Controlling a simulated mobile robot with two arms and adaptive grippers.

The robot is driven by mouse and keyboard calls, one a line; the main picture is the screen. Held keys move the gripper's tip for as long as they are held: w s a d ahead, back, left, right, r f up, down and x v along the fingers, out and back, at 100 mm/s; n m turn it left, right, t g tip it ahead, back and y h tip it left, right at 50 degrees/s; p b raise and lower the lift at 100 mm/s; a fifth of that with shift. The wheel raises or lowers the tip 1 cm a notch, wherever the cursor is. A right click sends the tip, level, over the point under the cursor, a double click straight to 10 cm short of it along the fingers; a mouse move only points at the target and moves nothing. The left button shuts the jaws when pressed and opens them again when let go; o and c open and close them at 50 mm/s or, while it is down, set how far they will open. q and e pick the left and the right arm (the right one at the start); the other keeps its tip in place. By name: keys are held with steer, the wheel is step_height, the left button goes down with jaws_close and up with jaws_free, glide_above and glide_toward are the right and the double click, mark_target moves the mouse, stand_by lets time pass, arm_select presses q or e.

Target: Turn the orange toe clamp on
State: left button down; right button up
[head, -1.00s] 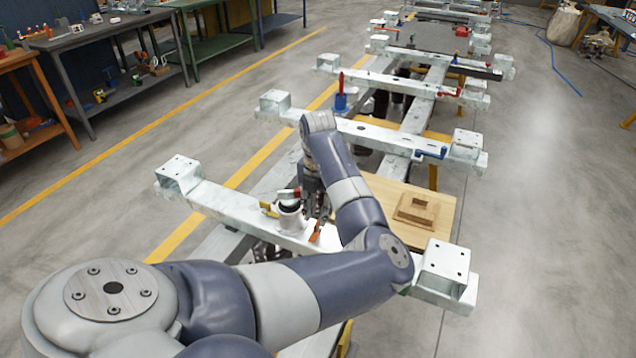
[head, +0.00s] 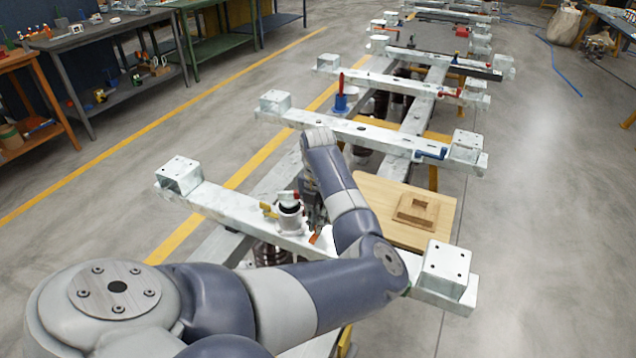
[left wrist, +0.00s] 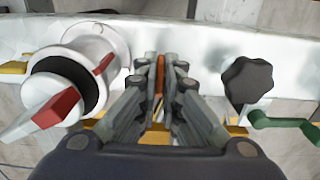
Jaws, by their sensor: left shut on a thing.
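The orange toe clamp shows as a narrow orange handle (left wrist: 159,76) between my left gripper's fingers (left wrist: 160,82) in the left wrist view. The fingers are shut on it and hide most of it. In the head view, a small orange piece of the clamp (head: 314,237) shows just below my left gripper (head: 316,218), at the near metal crossbeam (head: 225,207). My left forearm hides part of that beam. My right gripper is in neither current view.
Left of my fingers stands a white round fitting with a red-and-white switch (left wrist: 48,110). To the right are a black star knob (left wrist: 247,80) and a green crank handle (left wrist: 285,125). A wooden board with a block (head: 418,209) lies behind the beam.

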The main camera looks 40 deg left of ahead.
arm_select(q)
steer(key=shift+r+m+p, duration=0.25)
steer(key=shift+m+p, duration=0.45)
steer(key=shift+p, duration=0.25)
steer(key=m+p, duration=0.7)
steer(key=p, duration=0.1)
steer(key=shift+m, duration=0.4)
steer(key=m+p, duration=0.3)
steer(key=m, duration=0.1)
steer(key=shift+a+m, duration=0.1)
steer(key=shift+m, duration=0.2)
steer(key=shift+w+f+m+p, duration=0.1)
steer(key=shift+f+m+p, duration=0.05)
steer(key=shift+m+p, duration=1.65)
steer(key=shift+m, duration=0.4)
steer(key=shift+b, duration=0.3)
steer(key=c, duration=1.8)
jaws_free()
steer(key=shift+o, duration=0.2)
